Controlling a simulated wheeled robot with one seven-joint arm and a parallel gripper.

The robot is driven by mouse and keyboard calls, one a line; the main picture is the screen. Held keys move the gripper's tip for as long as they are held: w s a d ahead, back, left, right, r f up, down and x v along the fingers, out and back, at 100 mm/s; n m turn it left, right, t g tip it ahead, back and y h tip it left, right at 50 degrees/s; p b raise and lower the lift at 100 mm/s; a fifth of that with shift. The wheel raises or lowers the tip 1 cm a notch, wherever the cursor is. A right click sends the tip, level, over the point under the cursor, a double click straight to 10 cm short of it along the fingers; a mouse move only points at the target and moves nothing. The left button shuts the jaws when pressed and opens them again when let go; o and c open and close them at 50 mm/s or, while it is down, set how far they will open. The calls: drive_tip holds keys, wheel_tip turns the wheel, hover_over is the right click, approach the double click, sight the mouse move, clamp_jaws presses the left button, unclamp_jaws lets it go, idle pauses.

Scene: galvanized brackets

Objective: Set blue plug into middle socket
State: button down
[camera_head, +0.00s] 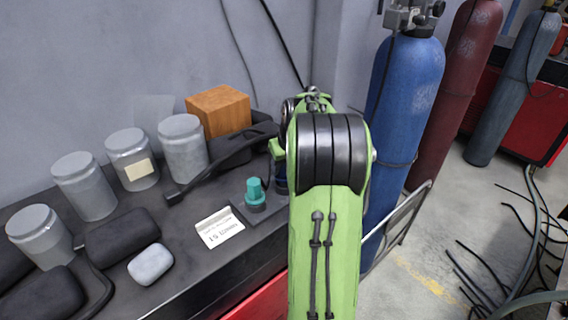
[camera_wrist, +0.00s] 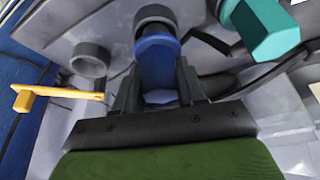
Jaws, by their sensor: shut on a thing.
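My gripper (camera_wrist: 158,85) is shut on the blue plug (camera_wrist: 157,58), one dark finger on each side of it. The plug's far end meets the grey ring of the middle socket (camera_wrist: 154,14); I cannot tell how deep it sits. An empty round grey socket (camera_wrist: 90,59) is to its left in the wrist view. In the head view the teal plug (camera_head: 255,190) stands on the bench, and my arm hides most of the blue plug (camera_head: 280,181).
Grey lidded jars (camera_head: 183,148), an orange-brown block (camera_head: 218,110) and dark cases (camera_head: 122,238) stand on the bench (camera_head: 190,268). A white label card (camera_head: 219,228) lies left of the teal plug. A blue cylinder (camera_head: 405,100) stands to the right. A yellow piece (camera_wrist: 24,100) shows in the wrist view.

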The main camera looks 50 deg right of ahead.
drive_tip(key=shift+f+b, duration=0.45)
drive_tip(key=shift+f, duration=0.25)
drive_tip(key=c, duration=0.6)
unclamp_jaws()
drive_tip(key=shift+o, duration=0.2)
drive_tip(key=p+v, duration=0.2)
drive_tip(key=v, duration=1.4)
drive_tip(key=shift+f, duration=0.1)
